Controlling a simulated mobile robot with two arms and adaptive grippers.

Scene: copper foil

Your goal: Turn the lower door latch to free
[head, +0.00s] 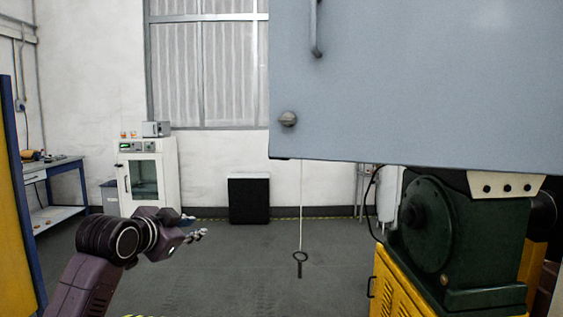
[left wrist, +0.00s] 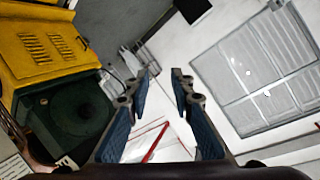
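A large grey-blue door panel (head: 420,80) fills the upper right of the head view. A round metal latch knob (head: 288,118) sits near its lower left corner. Whether the latch is locked or free I cannot tell. My left gripper (head: 195,227) is below and left of the knob, well apart from it. In the left wrist view, the fingers of my left gripper (left wrist: 160,73) are spread with nothing between them. I cannot make out the latch in that view. My right gripper is not in view.
A grey bar handle (head: 316,28) stands on the door above the knob. A green and yellow machine (head: 440,230) is below the door at right; it also shows in the left wrist view (left wrist: 45,50). The floor between is clear.

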